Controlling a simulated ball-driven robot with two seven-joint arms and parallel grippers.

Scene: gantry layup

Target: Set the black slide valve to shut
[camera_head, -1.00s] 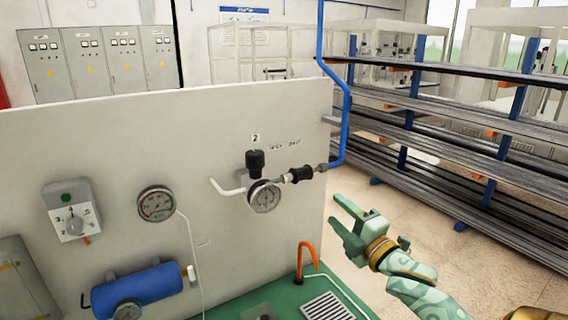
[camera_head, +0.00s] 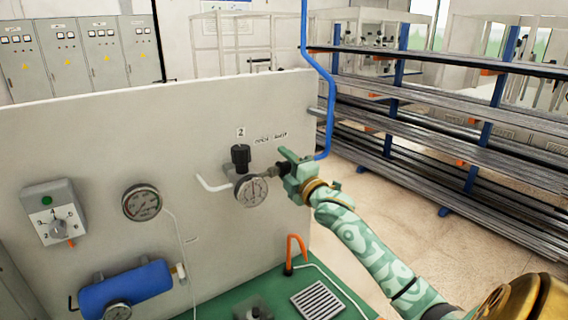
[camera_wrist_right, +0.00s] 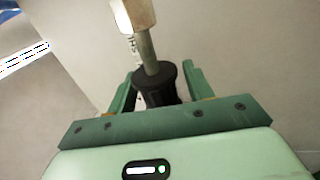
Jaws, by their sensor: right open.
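The black slide valve (camera_wrist_right: 158,88) is a ribbed black sleeve on a thin metal pipe, seen in the right wrist view. It sits between the two green fingers of my right gripper (camera_wrist_right: 161,80), which are open with a finger on either side. Whether either finger touches it, I cannot tell. In the head view my right gripper (camera_head: 287,168) is at the pipe line on the panel, right of the round gauge (camera_head: 251,190), and hides most of the valve. My left gripper is not in view.
A black knob (camera_head: 240,156) under a "2" label stands above the gauge. A blue pipe (camera_head: 329,100) runs down just right of my gripper. A selector box (camera_head: 55,212), another gauge (camera_head: 142,202) and a blue cylinder (camera_head: 126,288) lie to the left. An orange hose (camera_head: 290,252) rises below.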

